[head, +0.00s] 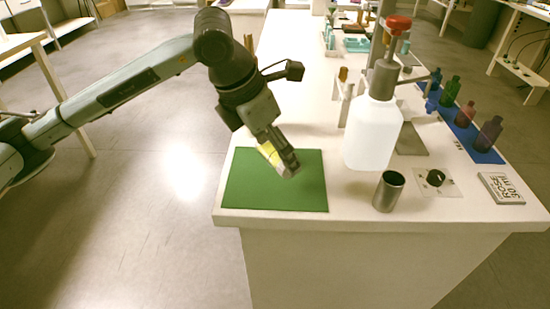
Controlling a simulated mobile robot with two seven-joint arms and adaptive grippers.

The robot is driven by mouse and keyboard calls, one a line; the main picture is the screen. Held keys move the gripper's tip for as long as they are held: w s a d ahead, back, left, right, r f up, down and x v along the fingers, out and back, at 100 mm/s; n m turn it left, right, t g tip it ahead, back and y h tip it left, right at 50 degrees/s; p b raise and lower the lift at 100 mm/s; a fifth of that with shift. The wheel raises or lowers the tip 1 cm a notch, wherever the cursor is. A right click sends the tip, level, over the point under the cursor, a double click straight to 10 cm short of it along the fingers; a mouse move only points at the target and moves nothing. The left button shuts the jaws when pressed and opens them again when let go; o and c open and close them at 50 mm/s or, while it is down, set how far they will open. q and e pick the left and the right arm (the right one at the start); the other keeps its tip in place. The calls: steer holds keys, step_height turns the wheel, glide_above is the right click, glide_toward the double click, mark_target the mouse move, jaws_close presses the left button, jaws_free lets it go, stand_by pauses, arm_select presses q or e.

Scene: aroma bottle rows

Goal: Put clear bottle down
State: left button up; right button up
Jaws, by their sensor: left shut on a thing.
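My left gripper (287,166) is shut above the green mat (250,195), pointing down and to the right. A small yellow and pale piece (268,151) shows beside its fingers. It looks like part of the held clear bottle, mostly hidden by the fingers. I cannot tell the gap between it and the mat. The mat lies bare at the front left of the white table (300,65). My right gripper is not in view.
A big white bottle (372,135) with a red knob stands right of the mat. Near it are a steel cup (387,192), a black knob (435,178) and a ROSE 30 ml sign (501,188). Several coloured bottles stand on a blue strip (485,155) at the right.

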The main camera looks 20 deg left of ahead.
mark_target(270, 154)
arm_select(q)
step_height(270, 154, down, 3)
steer(key=shift+r, duration=0.15)
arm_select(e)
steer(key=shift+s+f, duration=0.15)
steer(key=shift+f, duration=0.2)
arm_select(q)
steer(key=shift+f, duration=0.2)
steer(key=o, duration=1.3)
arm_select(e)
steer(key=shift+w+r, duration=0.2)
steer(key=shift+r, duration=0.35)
arm_select(q)
steer(key=shift+r, duration=0.1)
